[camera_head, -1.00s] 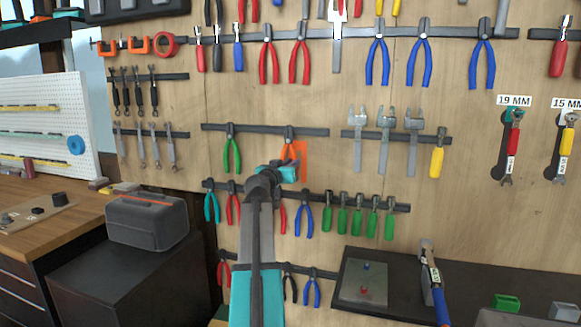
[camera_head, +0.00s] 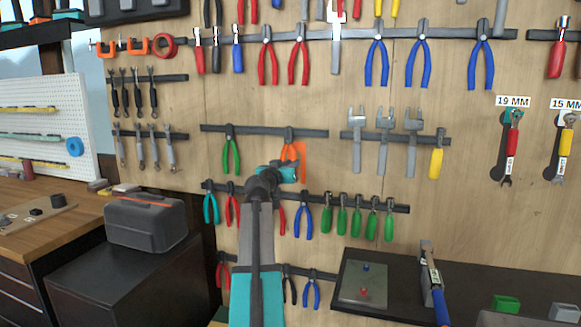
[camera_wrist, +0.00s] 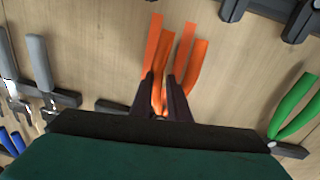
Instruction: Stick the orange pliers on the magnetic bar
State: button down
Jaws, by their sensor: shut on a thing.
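The orange pliers (camera_head: 289,151) show in the head view at the middle magnetic bar (camera_head: 262,131), to the right of the green pliers (camera_head: 231,155). Their dark head overlaps the bar; I cannot tell whether it touches. My gripper (camera_head: 289,165) is just below the bar, in front of the orange handles. In the wrist view my gripper (camera_wrist: 162,88) has its two dark fingers closed around the orange pliers (camera_wrist: 158,95). Orange strips extend upward past the fingertips there. The gripper body hides the pliers' head in that view.
Calipers hang on a bar (camera_head: 352,135) to the right. Below, a bar (camera_head: 395,208) carries several pliers and green-handled tools close to my arm. The green pliers (camera_wrist: 290,108) are near in the wrist view. Bare board lies between the rows.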

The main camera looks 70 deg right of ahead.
jog(key=shift+d, duration=0.3)
jog(key=shift+r, duration=0.1)
dwell(0.4)
jog(key=c, duration=1.6)
grip_release()
jog(key=shift+a, duration=0.15)
jog(key=shift+w+a+b, duration=0.15)
jog(key=shift+a+b, duration=1.05)
jog(key=shift+a, duration=5.6)
